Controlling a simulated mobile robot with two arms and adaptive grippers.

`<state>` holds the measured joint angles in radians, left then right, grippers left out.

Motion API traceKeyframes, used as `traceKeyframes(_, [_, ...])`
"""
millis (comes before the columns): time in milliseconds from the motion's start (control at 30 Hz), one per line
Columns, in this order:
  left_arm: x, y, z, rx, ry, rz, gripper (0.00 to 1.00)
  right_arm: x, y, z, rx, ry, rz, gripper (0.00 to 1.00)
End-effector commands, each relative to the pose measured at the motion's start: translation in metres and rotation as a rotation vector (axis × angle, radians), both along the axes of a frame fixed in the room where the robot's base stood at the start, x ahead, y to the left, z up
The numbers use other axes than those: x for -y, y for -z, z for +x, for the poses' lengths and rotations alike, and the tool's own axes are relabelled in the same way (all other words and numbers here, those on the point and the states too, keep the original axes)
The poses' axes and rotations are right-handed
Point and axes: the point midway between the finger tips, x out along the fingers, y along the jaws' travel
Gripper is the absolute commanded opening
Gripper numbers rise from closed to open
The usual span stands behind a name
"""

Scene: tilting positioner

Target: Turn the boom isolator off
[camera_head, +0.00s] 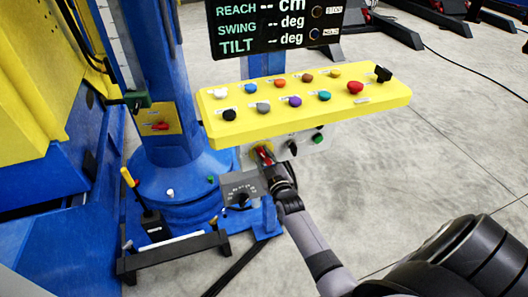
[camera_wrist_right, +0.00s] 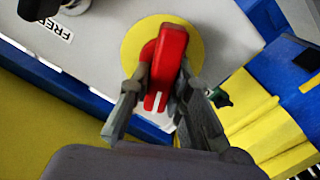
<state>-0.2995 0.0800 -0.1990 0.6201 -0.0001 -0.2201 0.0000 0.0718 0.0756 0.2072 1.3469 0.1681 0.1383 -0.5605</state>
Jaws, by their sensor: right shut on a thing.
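A red rotary handle (camera_wrist_right: 165,65) on a round yellow plate (camera_wrist_right: 135,45) fills the middle of the right wrist view. A white line marks the handle's near end. My right gripper (camera_wrist_right: 160,95) is shut on this handle, one finger on each side. In the head view the red handle (camera_head: 264,152) is on a grey panel below the yellow console, with my right gripper (camera_head: 268,167) at it. Another red handle (camera_head: 159,126) sits on a yellow plate on the blue column. I cannot read which one is labelled boom isolator. My left gripper is not in view.
The yellow console (camera_head: 300,103) with several coloured knobs overhangs the panel. A black knob (camera_head: 292,147) and a green button (camera_head: 318,137) are right of the handle. A grey dial plate (camera_head: 240,187) stands lower left.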

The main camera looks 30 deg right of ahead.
Motion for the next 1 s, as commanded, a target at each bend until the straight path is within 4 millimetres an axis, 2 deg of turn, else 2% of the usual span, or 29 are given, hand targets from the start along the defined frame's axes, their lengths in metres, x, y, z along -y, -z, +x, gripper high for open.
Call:
traceKeyframes(433, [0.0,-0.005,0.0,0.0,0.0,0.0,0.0,-0.004,0.003,0.001,-0.098,0.0,-0.416,0.0])
traceKeyframes(1000, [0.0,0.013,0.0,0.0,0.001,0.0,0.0,-0.007,0.011,0.002,-0.216,0.0,-0.903,0.0])
